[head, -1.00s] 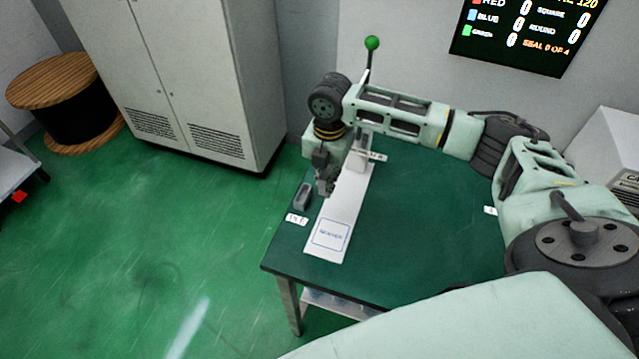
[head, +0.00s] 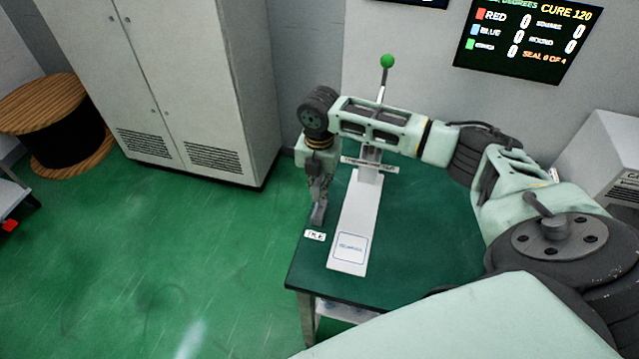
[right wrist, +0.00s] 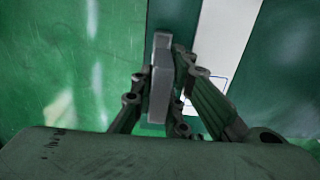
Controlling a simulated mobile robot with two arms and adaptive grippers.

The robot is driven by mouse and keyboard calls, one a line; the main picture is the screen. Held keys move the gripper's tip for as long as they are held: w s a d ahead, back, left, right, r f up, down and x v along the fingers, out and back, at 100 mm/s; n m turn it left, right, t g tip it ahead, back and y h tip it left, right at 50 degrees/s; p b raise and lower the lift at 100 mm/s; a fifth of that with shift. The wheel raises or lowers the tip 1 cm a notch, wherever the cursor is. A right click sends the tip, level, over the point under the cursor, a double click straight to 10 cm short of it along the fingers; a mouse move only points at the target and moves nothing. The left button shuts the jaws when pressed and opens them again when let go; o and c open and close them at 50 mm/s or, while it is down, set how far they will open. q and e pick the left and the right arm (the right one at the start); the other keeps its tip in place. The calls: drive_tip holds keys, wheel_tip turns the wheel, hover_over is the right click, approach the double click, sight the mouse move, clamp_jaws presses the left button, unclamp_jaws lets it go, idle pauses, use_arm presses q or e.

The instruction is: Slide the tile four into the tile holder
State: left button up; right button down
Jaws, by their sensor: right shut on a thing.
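A small grey block-like piece (head: 317,214), which may be tile four, stands at the left edge of the green table, behind a small white label (head: 315,235) too small to read. My right gripper (head: 318,203) points down and is shut on this piece. In the right wrist view the grey piece (right wrist: 161,80) shows as an upright bar between the fingers (right wrist: 165,92). I cannot make out for certain which part is the tile holder. A white strip (head: 355,215) with a blue-outlined square lies just right of the gripper. My left gripper is not in view.
The green table (head: 430,235) is clear right of the strip. A lever with a green knob (head: 387,62) stands at the strip's far end, with a white label plate (head: 371,165) by it. A grey cabinet (head: 185,85) stands behind left.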

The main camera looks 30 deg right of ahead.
drive_tip(key=shift+s+f+b, duration=0.1)
drive_tip(key=shift+f+b, duration=0.3)
drive_tip(key=shift+f, duration=0.2)
drive_tip(key=shift+f+b, duration=1.1)
drive_tip(key=shift+f, duration=1.2)
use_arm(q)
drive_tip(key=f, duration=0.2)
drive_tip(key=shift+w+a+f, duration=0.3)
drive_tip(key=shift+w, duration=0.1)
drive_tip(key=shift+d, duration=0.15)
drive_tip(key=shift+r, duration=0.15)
use_arm(e)
drive_tip(key=shift+r, duration=0.1)
use_arm(q)
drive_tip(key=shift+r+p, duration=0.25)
drive_tip(key=shift+p, duration=0.1)
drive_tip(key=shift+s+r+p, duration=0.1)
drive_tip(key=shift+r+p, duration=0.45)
drive_tip(key=shift+p, duration=0.05)
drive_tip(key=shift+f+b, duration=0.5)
drive_tip(key=shift+b, duration=0.05)
use_arm(e)
drive_tip(key=shift+f, duration=0.95)
